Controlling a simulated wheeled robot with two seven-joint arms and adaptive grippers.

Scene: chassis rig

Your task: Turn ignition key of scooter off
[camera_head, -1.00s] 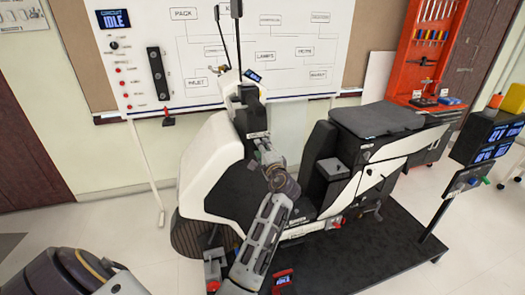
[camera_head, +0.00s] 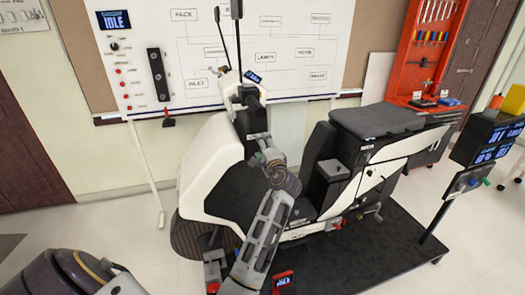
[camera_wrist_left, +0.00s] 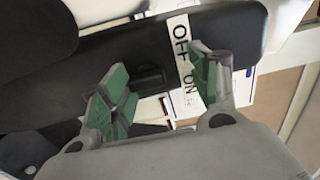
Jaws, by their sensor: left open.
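The scooter (camera_head: 208,160) stands on a dark platform, its steering column (camera_head: 252,118) upright at the front. My left arm reaches up to this column, with its gripper (camera_wrist_left: 158,72) close to the column's dark panel. In the left wrist view the gripper is open, its green-padded fingers spread apart. A dark, stubby part (camera_wrist_left: 150,77), which looks like the ignition key, sticks out between the fingers; no clear contact shows. A white label (camera_wrist_left: 183,60) beside it reads OFF and ON, partly behind the right finger. My right gripper is not in view.
A whiteboard (camera_head: 285,75) with a circuit diagram and an IDLE display (camera_head: 115,20) stands behind the scooter. A post with blue displays (camera_head: 488,140) stands at the right. A red tool rack (camera_head: 425,50) is at the back right. The floor at the left is clear.

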